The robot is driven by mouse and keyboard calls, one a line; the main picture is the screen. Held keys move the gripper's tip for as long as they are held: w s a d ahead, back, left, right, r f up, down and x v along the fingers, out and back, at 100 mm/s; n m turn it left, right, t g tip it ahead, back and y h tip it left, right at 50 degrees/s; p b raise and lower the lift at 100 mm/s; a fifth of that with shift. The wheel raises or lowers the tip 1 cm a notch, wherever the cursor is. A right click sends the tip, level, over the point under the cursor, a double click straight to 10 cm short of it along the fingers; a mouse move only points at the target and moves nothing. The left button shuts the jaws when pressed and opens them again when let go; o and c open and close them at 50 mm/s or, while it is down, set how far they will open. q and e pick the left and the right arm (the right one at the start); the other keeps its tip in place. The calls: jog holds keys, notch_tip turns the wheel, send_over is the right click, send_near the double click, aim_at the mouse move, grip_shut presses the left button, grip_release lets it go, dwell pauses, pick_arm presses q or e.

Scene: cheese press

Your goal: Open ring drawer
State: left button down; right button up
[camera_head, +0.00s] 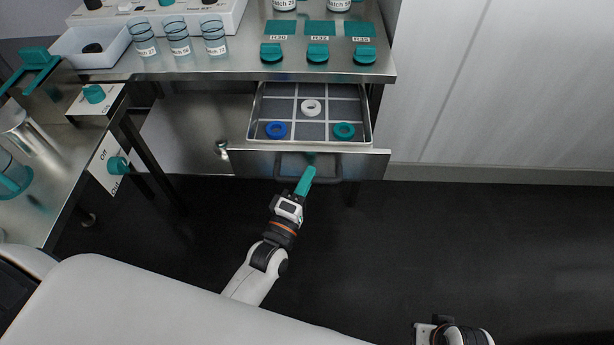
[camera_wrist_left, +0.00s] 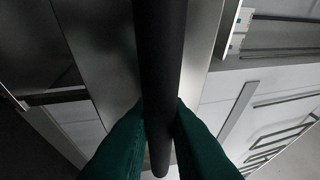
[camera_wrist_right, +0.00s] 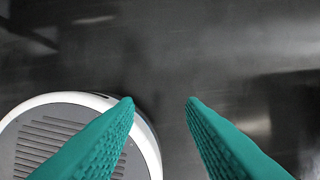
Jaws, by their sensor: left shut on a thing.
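The ring drawer (camera_head: 240,161) stands pulled out below the right part of the steel bench. Its divided tray holds a white ring (camera_head: 311,107), a blue ring (camera_head: 276,130) and a teal ring (camera_head: 344,131). My left gripper (camera_head: 308,176) is at the middle of the drawer front, shut on the dark bar handle (camera_head: 331,181). In the left wrist view the handle (camera_wrist_left: 160,60) runs between the teal fingers. My right gripper (camera_wrist_right: 160,100) is open and empty over the dark floor in the right wrist view; in the head view only part of its arm shows.
The bench top (camera_head: 230,69) carries labelled glasses (camera_head: 179,38), a white bin (camera_head: 88,45) and several teal-topped pieces (camera_head: 318,53). A side table with a teal knob (camera_head: 118,166) stands at the left. The dark floor (camera_head: 430,240) at right is clear.

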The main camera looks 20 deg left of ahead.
pick_arm(q)
jog(key=c, duration=1.4)
grip_release()
